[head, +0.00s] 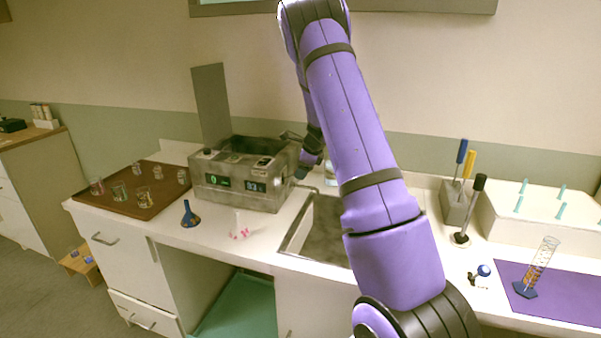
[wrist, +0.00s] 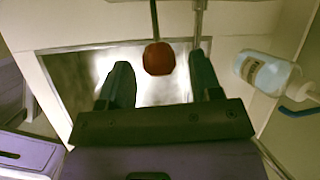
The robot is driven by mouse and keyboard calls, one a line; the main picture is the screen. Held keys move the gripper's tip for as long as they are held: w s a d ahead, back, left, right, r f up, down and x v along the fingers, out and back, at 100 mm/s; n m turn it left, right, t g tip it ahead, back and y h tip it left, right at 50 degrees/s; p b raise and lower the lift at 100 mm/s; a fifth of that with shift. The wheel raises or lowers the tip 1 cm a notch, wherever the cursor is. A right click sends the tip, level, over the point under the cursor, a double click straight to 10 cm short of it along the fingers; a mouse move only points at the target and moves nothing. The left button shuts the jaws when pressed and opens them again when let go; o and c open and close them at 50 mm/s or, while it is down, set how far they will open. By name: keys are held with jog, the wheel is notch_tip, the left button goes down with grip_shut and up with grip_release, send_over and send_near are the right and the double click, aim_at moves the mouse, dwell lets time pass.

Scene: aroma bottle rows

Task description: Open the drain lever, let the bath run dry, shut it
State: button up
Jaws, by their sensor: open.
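The bath (head: 235,178) is a grey metal box with lit displays, standing on the counter with its lid (head: 212,105) raised. In the wrist view a red knob (wrist: 158,59) on a thin dark rod, which looks like the drain lever, lies between my fingertips. My gripper (wrist: 160,65) is open, with a finger to each side of the knob and a gap on both sides. A metal sink basin (wrist: 80,75) lies below it. In the head view my arm hides the lever and most of my gripper. I cannot tell the water level.
A pale bottle (wrist: 265,72) stands right of my fingers in the wrist view. A tool holder (head: 455,205) and a measuring cylinder (head: 540,262) on a purple mat are right.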

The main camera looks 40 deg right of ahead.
jog(key=shift+x, duration=0.8)
grip_shut()
